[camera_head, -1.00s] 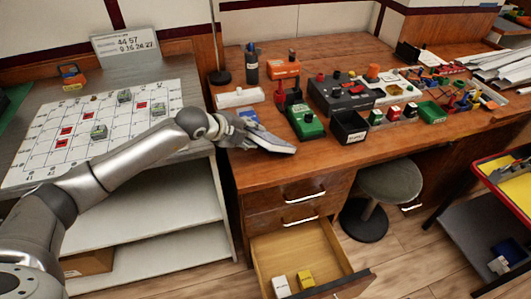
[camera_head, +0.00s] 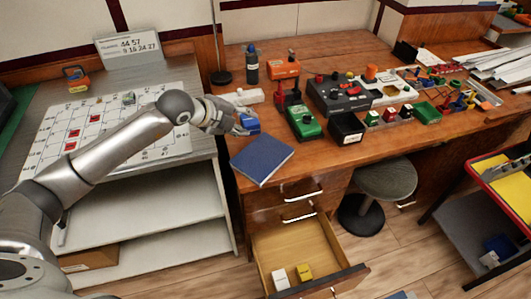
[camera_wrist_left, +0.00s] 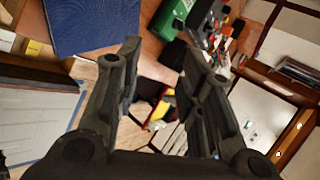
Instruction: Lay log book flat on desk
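The blue log book (camera_head: 262,159) lies flat on the wooden desk (camera_head: 335,162), cover up, with its near corner close to the desk's front edge. In the left wrist view the book (camera_wrist_left: 98,24) shows at the top left, beyond the fingers and apart from them. My left gripper (camera_head: 238,122) is just behind and above the book in the head view. In the left wrist view its two fingers (camera_wrist_left: 163,58) are spread, with nothing between them. My right gripper is not in view.
A blue object (camera_head: 249,123) sits beside my left fingers. A green box (camera_head: 303,122) and a black bin (camera_head: 347,128) stand right of the book. An open drawer (camera_head: 302,252) juts out below the desk, and a stool (camera_head: 386,180) stands right of it.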

